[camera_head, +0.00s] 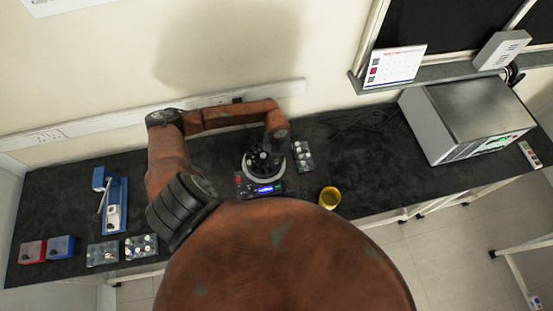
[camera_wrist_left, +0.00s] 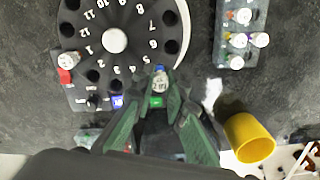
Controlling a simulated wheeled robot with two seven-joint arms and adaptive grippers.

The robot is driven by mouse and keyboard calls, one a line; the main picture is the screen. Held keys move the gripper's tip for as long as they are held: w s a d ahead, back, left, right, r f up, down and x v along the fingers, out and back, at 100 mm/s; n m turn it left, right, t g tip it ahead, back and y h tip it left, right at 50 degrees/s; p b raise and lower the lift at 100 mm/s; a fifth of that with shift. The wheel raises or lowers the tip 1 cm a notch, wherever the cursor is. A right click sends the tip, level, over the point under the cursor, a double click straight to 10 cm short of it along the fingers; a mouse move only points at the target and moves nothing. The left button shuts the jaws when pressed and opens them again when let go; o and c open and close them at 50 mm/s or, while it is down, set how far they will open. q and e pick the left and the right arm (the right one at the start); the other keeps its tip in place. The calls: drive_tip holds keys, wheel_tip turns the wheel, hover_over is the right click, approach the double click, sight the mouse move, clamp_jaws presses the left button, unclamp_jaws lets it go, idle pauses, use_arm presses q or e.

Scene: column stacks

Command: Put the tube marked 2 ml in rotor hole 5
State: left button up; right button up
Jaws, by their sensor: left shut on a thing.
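The black rotor (camera_wrist_left: 115,40), with numbered holes around a pale centre knob, fills the upper left of the left wrist view. It also shows in the head view (camera_head: 263,160), in the centrifuge on the bench. My left gripper (camera_wrist_left: 160,100) is shut on the tube marked 2 ml (camera_wrist_left: 159,83), whose labelled cap shows between the green fingers. The tube is at the rotor's rim, beside the number 5. The tube and fingers cover that hole, so I cannot tell whether the tip is inside it. A white-capped tube (camera_wrist_left: 67,60) shows near number 1. My right gripper is out of view.
A rack with several tubes (camera_wrist_left: 240,35) stands right of the centrifuge. A yellow cup (camera_head: 329,197) stands at its front right. Two more racks (camera_head: 102,252) (camera_head: 142,246), a blue stand (camera_head: 124,205) and red and blue boxes (camera_head: 33,251) (camera_head: 61,246) are at left. A grey appliance (camera_head: 470,120) is at right.

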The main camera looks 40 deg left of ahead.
use_arm(q)
drive_tip(key=shift+f+b, duration=0.45)
drive_tip(key=shift+f, duration=0.25)
drive_tip(key=shift+f, duration=0.1)
drive_tip(key=o, duration=0.8)
drive_tip(key=shift+c, duration=0.2)
drive_tip(key=shift+o, duration=0.4)
drive_tip(key=shift+o, duration=1.1)
drive_tip(key=shift+r+p, duration=1.9)
drive_tip(key=shift+r, duration=1.15)
